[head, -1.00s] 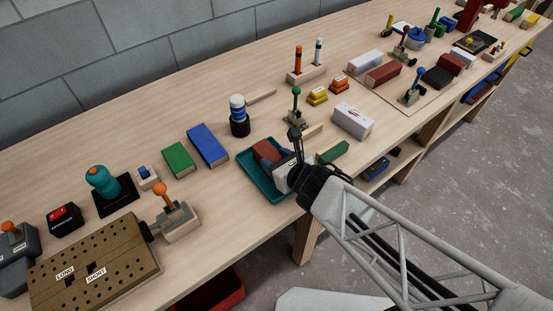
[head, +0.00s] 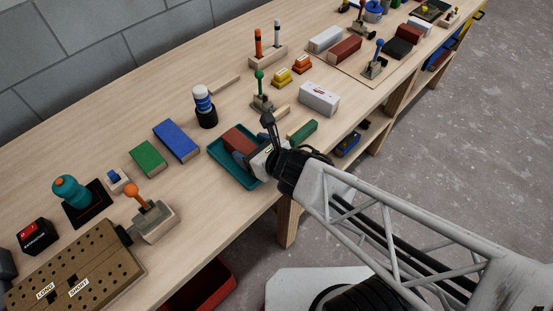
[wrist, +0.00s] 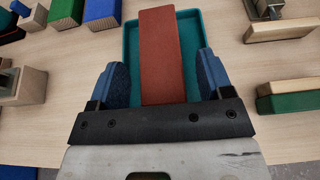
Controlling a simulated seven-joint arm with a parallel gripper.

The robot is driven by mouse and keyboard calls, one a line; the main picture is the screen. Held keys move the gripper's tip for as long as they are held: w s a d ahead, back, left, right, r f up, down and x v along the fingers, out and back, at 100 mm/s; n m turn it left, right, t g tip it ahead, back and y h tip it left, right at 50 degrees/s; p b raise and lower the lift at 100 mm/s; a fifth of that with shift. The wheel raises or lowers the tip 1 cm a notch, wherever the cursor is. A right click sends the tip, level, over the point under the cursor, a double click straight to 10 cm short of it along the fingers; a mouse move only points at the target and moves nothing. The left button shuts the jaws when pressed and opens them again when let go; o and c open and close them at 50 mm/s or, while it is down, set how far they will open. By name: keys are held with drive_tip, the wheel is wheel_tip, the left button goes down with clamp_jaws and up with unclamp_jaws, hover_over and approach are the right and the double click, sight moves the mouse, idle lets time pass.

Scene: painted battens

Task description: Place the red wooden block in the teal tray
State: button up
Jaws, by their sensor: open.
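The teal tray (head: 221,165) lies near the front edge of the bench, and its rim shows in the wrist view (wrist: 131,42). The red wooden block (head: 238,139) is within the tray's outline; in the wrist view the block (wrist: 163,55) runs lengthwise over the tray and appears to lie in it. My gripper (head: 247,160) is low at the tray's front side. In the wrist view my gripper (wrist: 163,78) is open, with one blue finger on each side of the block and a gap on both sides. The block's near end is hidden behind the gripper body.
A green block (head: 149,158) and a blue block (head: 177,141) lie left of the tray. A green batten (head: 302,131), a white box (head: 319,99) and a green-knobbed lever (head: 260,87) stand to the right. Bare bench lies behind the tray.

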drive_tip(key=v, duration=1)
idle(0.8)
drive_tip(key=w+d+r+m+h, duration=0.2)
drive_tip(key=d+r+m+h, duration=0.4)
drive_tip(key=m, duration=0.5)
drive_tip(key=w+d+r+m+h, duration=0.3)
drive_tip(key=d+m, duration=0.4)
drive_tip(key=m, duration=0.4)
drive_tip(key=s+d+r+m+g, duration=0.2)
drive_tip(key=s+r+m+g, duration=0.1)
drive_tip(key=m, duration=0.8)
drive_tip(key=s+d+r+m+g, duration=0.2)
drive_tip(key=s+r+m+g, duration=0.2)
drive_tip(key=m, duration=0.8)
drive_tip(key=shift+d+r+h, duration=0.25)
drive_tip(key=shift+h, duration=0.05)
